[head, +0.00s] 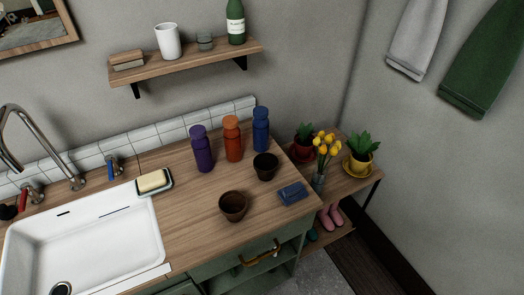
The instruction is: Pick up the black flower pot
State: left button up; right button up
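The black flower pot (265,172) stands upright on the wooden counter (185,225), near its right end and in front of the blue bottle. It looks empty. A second, dark brown pot (233,208) stands in front of it and to its left, apart from it. Neither of my grippers is in view.
Purple (202,150), orange (233,140) and blue (261,130) bottles stand behind the pots. A blue folded item (293,194) lies to the right. A white sink (85,245), faucet (55,165) and soap dish (154,183) are left. A low side table (340,185) holds plants.

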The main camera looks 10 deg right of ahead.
aim_at(266, 165)
jog(key=u, duration=1.5)
jog(key=z, duration=1.8)
jog(key=i+l+u, duration=0.2)
jog(key=l, duration=0.45)
jog(key=l+u, duration=0.15)
jog(key=l, duration=0.45)
